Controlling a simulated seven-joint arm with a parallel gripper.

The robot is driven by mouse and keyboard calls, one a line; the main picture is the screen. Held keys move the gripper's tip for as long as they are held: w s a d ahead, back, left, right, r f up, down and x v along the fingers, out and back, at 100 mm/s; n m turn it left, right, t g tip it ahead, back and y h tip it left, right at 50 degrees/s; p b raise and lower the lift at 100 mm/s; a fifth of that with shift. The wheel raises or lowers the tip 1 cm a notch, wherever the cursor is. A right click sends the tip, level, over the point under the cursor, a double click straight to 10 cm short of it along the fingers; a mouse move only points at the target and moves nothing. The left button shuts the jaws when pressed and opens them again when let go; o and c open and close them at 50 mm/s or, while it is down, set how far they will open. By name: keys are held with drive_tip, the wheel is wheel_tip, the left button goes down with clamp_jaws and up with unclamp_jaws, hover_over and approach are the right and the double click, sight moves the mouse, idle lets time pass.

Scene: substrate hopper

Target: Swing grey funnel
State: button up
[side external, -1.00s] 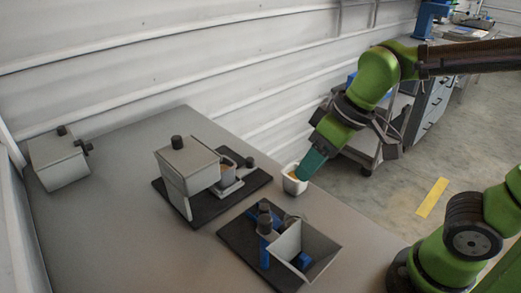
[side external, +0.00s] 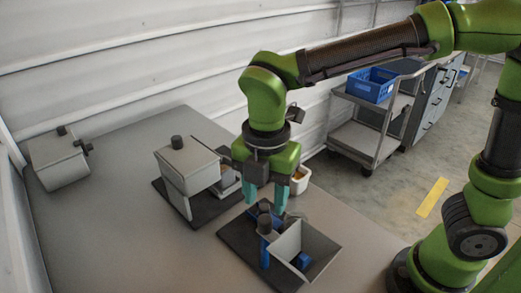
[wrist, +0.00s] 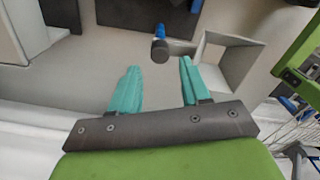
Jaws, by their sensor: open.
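The grey funnel (side external: 314,243) is an open, square-mouthed hopper on a blue mount over a dark base plate (side external: 240,243), near the table's front right. A dark knob on a blue post (side external: 265,224) stands at its left. In the wrist view the funnel (wrist: 228,52) is at upper right, with the knob (wrist: 160,51) left of it. My gripper (side external: 266,202) points down with its teal fingers apart and empty, above and just behind the knob. In the wrist view the knob lies between and beyond the fingertips (wrist: 158,66). No contact is visible.
A second grey hopper with a dark knob (side external: 187,160) stands on another dark plate left of my gripper. A grey box (side external: 58,162) sits far left. The table's front left is clear.

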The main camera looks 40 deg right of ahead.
sight(265, 218)
wheel_tip(265, 218, down, 6)
drive_tip(key=shift+r, duration=0.1)
drive_tip(key=m, duration=0.4)
drive_tip(key=shift+m, duration=0.3)
drive_tip(key=m, duration=1.3)
drive_tip(key=shift+m, duration=0.3)
drive_tip(key=c, duration=0.7)
